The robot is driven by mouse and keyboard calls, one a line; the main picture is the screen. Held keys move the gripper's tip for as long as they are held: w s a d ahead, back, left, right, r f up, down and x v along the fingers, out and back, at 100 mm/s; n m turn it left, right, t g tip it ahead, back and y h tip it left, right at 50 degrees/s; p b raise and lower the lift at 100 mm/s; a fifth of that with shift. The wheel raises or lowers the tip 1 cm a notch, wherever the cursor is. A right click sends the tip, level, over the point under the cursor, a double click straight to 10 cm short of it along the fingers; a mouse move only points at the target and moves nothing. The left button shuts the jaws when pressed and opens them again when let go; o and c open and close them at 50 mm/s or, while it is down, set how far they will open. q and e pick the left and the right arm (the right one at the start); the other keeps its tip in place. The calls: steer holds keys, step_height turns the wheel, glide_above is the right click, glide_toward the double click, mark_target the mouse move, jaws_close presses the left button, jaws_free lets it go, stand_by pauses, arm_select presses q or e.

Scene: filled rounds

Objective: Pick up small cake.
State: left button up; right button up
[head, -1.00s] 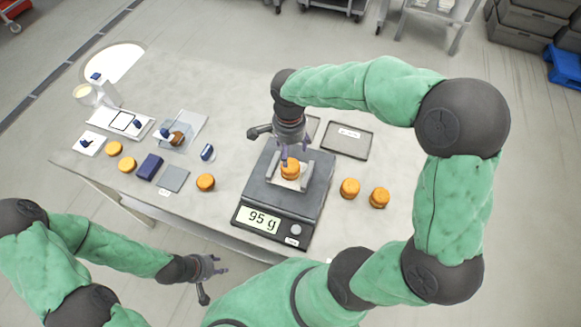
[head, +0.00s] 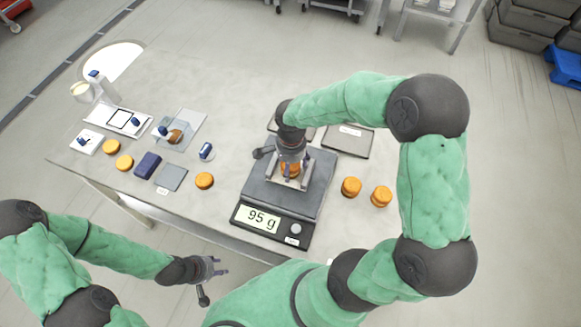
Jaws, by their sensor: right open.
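A small orange round cake (head: 290,169) sits in a holder on the black scale (head: 258,187), whose display reads 95 g. My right gripper (head: 290,172) is lowered over this cake, with its open fingers around it, partly hiding it. Whether the fingers touch the cake cannot be told. My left gripper (head: 221,266) is open and empty, off the table's front edge.
A dark flat tray (head: 347,141) lies behind the scale at the right. A blue block (head: 147,164), a grey pad (head: 172,177) and a clear box with a brown piece (head: 175,137) are at the left. The table (head: 235,100) is clear towards the back.

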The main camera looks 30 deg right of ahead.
steer(key=c, duration=0.5)
steer(key=shift+c, duration=0.2)
